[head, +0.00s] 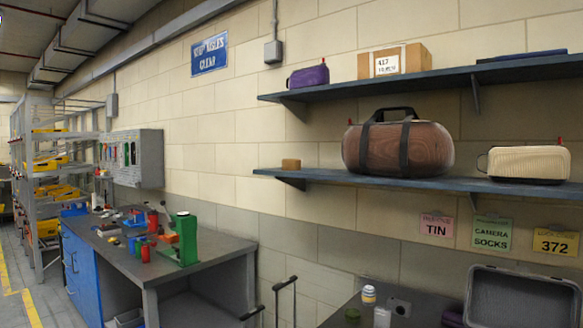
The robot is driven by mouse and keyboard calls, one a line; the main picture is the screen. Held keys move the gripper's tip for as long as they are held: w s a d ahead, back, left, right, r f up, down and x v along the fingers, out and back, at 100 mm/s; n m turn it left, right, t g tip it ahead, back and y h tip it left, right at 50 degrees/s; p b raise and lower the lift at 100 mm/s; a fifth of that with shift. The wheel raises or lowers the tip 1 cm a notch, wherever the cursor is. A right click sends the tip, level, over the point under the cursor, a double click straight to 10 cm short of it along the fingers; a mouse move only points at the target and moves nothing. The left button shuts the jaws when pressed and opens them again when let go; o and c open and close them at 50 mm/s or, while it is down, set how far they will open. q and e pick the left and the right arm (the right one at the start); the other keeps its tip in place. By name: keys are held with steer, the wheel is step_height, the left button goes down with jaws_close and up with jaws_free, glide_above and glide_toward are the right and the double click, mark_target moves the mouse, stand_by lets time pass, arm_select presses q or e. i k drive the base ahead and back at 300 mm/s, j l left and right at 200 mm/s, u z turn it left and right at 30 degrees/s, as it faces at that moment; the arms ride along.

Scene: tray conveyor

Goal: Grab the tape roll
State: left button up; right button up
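I cannot make out a tape roll for certain in the head view. Several small tools and parts lie on the workbench (205,244) at the left, too small to tell apart. A small dark round item (352,314) sits on the dark table (337,321) at the bottom, partly cut off by the frame edge; I cannot tell what it is. Neither of my grippers shows in this view.
The table also holds a jar (369,294) and an open grey case (523,297). Wall shelves above carry a brown bag (398,149), cream case (528,163), cardboard box (416,58) and purple pouch (308,77). A thin dark handle (285,284) rises between bench and table.

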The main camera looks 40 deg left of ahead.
mark_target(287, 165)
steer(key=u, duration=1.25)
steer(key=z, duration=0.2)
steer(key=i+j+z, duration=0.25)
steer(key=z, duration=0.2)
steer(key=i+j+z, duration=0.15)
steer(key=j+z, duration=0.3)
steer(key=i+j+z, duration=0.15)
steer(key=z, duration=0.35)
steer(key=j, duration=0.1)
